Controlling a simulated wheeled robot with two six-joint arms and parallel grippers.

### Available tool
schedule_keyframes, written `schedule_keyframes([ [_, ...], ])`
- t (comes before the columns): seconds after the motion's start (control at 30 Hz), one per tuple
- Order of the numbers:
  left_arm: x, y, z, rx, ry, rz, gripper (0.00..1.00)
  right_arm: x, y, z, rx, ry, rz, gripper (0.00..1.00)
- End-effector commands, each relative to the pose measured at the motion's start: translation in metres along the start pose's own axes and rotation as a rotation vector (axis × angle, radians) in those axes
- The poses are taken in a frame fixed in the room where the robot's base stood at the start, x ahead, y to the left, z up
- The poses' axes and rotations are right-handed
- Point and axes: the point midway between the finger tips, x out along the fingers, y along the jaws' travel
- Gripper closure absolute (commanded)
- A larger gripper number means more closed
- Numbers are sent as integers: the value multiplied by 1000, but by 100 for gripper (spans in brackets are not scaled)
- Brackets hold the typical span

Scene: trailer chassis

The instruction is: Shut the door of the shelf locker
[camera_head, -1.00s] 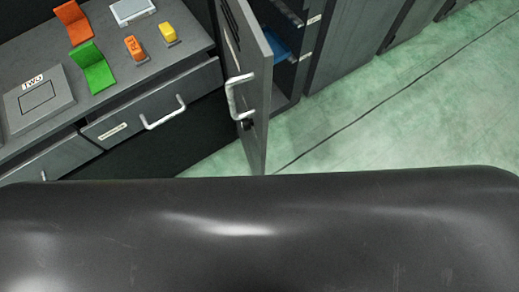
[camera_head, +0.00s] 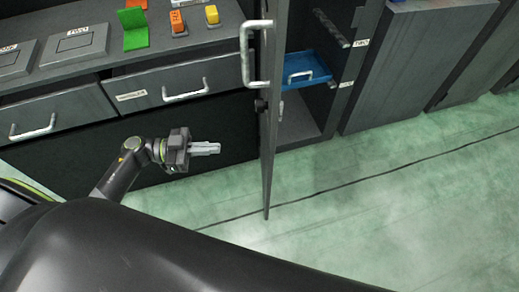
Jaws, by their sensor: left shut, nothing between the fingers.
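The grey door (camera_head: 268,130) of the shelf locker (camera_head: 345,70) stands open, swung out toward me and seen nearly edge-on. Its pale bar handle (camera_head: 247,55) is on the door's left side, with a dark knob just below. The locker's inside shows to the right of the door, with a blue tray (camera_head: 303,68) on a rail. My left gripper (camera_head: 218,148) is shut and empty, left of the door and apart from it, pointing right, below the handle in the picture. My right gripper is not in view.
A workbench (camera_head: 75,80) with drawers, a green holder (camera_head: 133,29), orange and yellow switches (camera_head: 211,14) is at the left. Grey cabinets (camera_head: 415,60) stand right of the locker. The green floor (camera_head: 400,210) is clear in front and to the right.

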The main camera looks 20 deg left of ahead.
Motion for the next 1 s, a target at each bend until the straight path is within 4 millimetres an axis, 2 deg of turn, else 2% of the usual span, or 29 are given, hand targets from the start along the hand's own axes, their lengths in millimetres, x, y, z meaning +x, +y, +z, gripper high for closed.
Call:
schedule_keyframes([
  [0.3, 68, -1, -2, 0, 8, -3, 100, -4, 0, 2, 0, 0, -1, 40],
  [0.5, 102, -1, -2, 0, 6, -4, 100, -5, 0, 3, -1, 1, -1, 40],
  [0.7, 120, -1, -1, 0, 3, -4, 100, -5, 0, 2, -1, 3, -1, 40],
  [1.0, 124, -1, -1, -1, 2, -4, 100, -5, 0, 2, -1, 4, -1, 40],
])
